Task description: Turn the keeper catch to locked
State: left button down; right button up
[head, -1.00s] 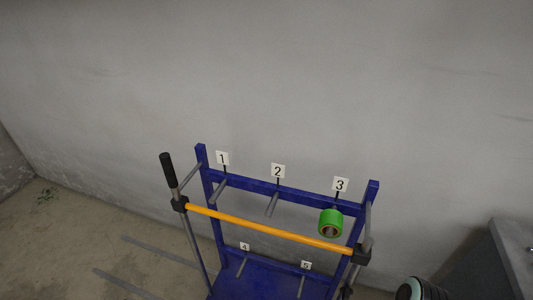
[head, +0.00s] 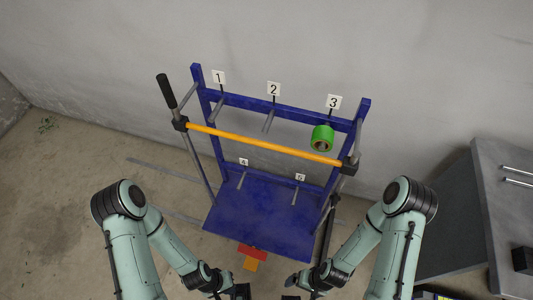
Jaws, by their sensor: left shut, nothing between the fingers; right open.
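A blue rack (head: 260,205) stands by the wall, with an orange keeper bar (head: 262,143) across its front. A dark block (head: 349,165) sits at the bar's right end and another dark block (head: 180,123) at its left end. A black-handled lever (head: 166,91) rises above the left block. I cannot tell which part is the catch or how it is set. My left gripper (head: 241,291) is shut and empty at the bottom edge, below the rack. My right gripper (head: 290,297) is open beside it, partly cut off. Both are apart from the bar.
A green roll (head: 322,138) hangs on the peg under label 3. Pegs 1 and 2 look empty. A red and orange piece (head: 252,253) is at the rack's front foot. A grey cabinet (head: 505,200) stands at the right. Floor at the left is mostly clear.

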aim_at(335, 199)
jog(key=k+z, duration=0.1)
jog(key=k, duration=0.85)
